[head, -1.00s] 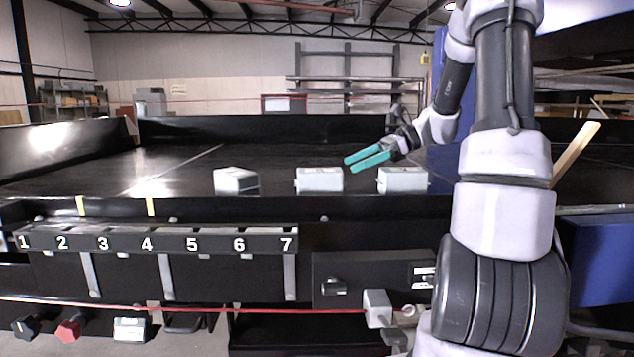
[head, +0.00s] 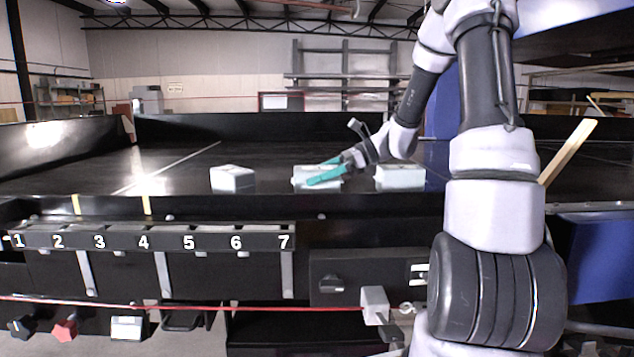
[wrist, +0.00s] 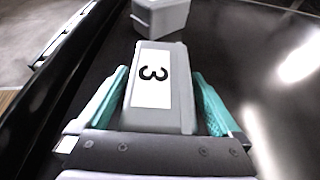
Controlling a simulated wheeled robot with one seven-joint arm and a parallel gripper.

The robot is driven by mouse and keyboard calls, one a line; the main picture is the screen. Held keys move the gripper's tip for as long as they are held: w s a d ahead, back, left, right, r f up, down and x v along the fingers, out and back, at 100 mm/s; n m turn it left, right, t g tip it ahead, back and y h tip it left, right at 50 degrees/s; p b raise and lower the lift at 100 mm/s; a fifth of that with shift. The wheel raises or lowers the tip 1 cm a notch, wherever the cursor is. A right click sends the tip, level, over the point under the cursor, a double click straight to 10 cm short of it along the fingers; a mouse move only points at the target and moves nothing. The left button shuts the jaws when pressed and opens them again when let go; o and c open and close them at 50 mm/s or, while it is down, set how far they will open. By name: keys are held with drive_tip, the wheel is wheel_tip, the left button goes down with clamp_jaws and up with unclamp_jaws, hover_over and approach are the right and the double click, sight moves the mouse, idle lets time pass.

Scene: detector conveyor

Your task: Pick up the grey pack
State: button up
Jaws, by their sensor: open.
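A grey pack (wrist: 158,115) with a white label marked 3 lies between my open fingers in the wrist view. In the head view this pack (head: 301,173) is the middle one of three similar pale packs on the black conveyor. My gripper (head: 318,172) reaches in from the right, with one teal finger at the near side of the pack and one at the far side. In the wrist view the gripper (wrist: 160,77) has a finger along each side of the pack. Whether the fingers touch it I cannot tell.
One pack (head: 232,178) lies to the left and another (head: 400,177) to the right. A pack (wrist: 161,14) also shows ahead in the wrist view. The conveyor's dark front rail (head: 150,207) runs along the near side. The belt behind the packs is clear.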

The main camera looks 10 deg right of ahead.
drive_tip(key=shift+c, duration=0.3)
clamp_jaws()
drive_tip(key=shift+r, duration=0.1)
